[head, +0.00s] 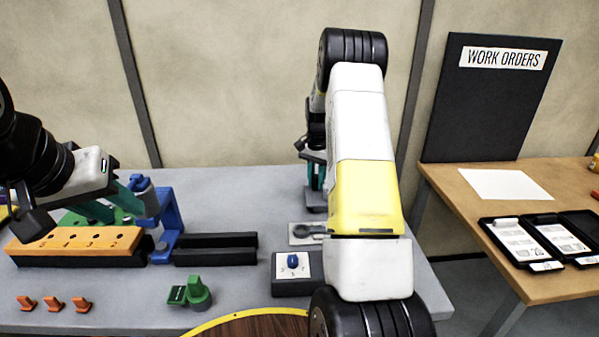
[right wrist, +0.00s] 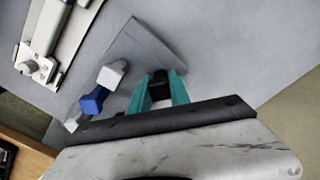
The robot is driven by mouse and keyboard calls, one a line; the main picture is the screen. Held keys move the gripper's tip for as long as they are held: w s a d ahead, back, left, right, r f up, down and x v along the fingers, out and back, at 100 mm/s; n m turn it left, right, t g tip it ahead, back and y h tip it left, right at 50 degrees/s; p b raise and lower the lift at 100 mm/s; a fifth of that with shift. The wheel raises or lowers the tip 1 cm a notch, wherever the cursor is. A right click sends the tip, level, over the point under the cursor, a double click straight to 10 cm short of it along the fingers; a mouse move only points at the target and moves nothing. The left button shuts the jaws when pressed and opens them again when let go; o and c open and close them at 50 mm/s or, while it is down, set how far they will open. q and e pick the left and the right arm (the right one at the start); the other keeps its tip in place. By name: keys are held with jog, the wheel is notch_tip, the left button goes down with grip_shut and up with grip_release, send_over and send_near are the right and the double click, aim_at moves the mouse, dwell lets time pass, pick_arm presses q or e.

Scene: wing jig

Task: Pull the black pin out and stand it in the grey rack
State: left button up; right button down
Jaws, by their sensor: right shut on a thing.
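My right gripper (head: 316,178) is at the back of the bench, partly hidden behind my own arm in the head view. In the right wrist view, its teal fingers (right wrist: 161,90) are shut on the black pin (right wrist: 160,86), of which only a small dark part shows. The grey rack (right wrist: 148,45) lies below the fingers, with a blue-headed pin and a white-headed pin at its left side. I cannot tell whether the black pin touches the rack. My left gripper (head: 122,208) is at the left, its teal fingers apart beside the blue bracket (head: 170,220).
An orange block with numbered holes (head: 75,242) and dark rails (head: 215,249) lie at the left. A dial box (head: 292,270), green part (head: 197,292) and small orange pieces (head: 53,304) sit nearer. A side table (head: 450,190) with black trays stands at the right.

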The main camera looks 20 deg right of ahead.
jog(key=c, duration=1.1)
grip_release()
notch_tip(320, 180, up, 8)
jog(key=shift+f, duration=0.1)
notch_tip(320, 180, up, 7)
